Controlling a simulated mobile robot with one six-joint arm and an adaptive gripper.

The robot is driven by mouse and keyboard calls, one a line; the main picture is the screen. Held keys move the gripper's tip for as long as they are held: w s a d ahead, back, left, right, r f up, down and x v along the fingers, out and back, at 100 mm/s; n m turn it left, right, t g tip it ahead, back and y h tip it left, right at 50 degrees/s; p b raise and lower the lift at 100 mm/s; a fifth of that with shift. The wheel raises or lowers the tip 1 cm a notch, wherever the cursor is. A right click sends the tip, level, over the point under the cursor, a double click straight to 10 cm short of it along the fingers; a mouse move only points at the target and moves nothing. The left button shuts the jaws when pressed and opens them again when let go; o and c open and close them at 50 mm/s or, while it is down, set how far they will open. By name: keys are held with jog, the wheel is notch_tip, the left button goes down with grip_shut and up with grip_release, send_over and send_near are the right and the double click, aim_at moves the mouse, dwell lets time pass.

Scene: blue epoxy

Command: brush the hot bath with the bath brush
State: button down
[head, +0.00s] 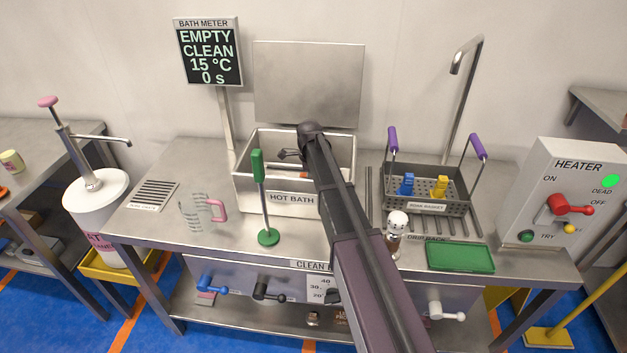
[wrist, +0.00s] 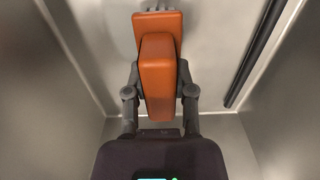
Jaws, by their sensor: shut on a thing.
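The hot bath (head: 257,197) is an open steel tank with its lid standing up behind it. My gripper (head: 290,154) is down inside the bath opening. In the wrist view my gripper (wrist: 160,92) is shut on an orange block-shaped handle, which I take to be the bath brush (wrist: 158,65). A wider orange part lies beyond it, near the bath's steel floor. Whether it touches the floor I cannot tell. My arm covers the bath's right part in the head view. The bath meter (head: 208,52) reads EMPTY, CLEAN, 15 °C, 0 s.
A dark rod (wrist: 258,50) runs along the right inside the bath. A green upright stand (head: 266,200) and a pink-handled jug (head: 205,210) stand in front-left.

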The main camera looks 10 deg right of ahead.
jog(key=shift+w+a, duration=0.25)
jog(key=shift+a, duration=0.75)
jog(key=shift+a, duration=0.1)
jog(key=shift+w+a, duration=0.3)
jog(key=shift+a, duration=0.5)
jog(key=shift+w+a, duration=0.3)
jog(key=shift+a, duration=0.5)
jog(key=shift+w+a, duration=0.25)
jog(key=shift+a, duration=0.6)
jog(key=shift+w+a, duration=0.25)
jog(key=shift+a, duration=0.6)
jog(key=shift+s+d+r, duration=0.1)
jog(key=shift+s+d, duration=0.15)
jog(key=shift+d, duration=0.65)
jog(key=shift+s+d, duration=0.25)
jog(key=shift+d, duration=0.6)
